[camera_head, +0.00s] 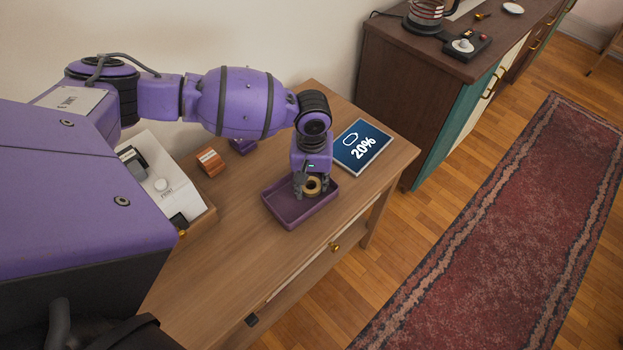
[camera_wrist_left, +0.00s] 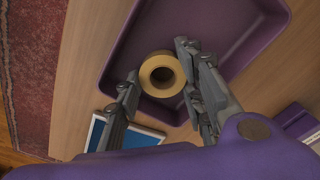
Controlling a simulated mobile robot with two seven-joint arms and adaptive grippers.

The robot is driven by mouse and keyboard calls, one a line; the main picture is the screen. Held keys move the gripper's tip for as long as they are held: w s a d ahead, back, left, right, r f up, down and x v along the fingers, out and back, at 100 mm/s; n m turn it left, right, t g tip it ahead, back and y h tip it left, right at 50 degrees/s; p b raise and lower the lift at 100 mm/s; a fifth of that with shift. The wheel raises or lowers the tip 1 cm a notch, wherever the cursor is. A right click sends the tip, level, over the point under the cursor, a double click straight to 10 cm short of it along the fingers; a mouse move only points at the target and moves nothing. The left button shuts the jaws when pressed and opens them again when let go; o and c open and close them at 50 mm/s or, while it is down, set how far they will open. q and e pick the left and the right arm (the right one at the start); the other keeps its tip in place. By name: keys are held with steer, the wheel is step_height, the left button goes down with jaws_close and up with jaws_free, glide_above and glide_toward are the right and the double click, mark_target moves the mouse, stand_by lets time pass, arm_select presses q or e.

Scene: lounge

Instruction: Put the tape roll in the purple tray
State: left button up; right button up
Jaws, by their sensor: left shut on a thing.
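The tape roll (camera_head: 312,186) is a small tan ring. My left gripper (camera_head: 307,187) is shut on it, over the purple tray (camera_head: 283,220). In the left wrist view the tape roll (camera_wrist_left: 162,74) sits between the fingers of my left gripper (camera_wrist_left: 158,84), with the tray's floor (camera_wrist_left: 195,30) behind it. I cannot tell whether the roll touches the tray floor. The tray is shallow and otherwise looks empty. My right gripper is not in view.
An orange-brown item (camera_head: 210,162) and a white device (camera_head: 160,186) stand to the left. A dark cabinet (camera_head: 400,75) is at the right.

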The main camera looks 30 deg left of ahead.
mark_target(312, 185)
arm_select(q)
steer(key=shift+f, duration=0.15)
steer(key=o, duration=0.7)
steer(key=shift+c, duration=0.2)
step_height(312, 185, up, 12)
steer(key=p, duration=0.1)
steer(key=shift+r, duration=0.2)
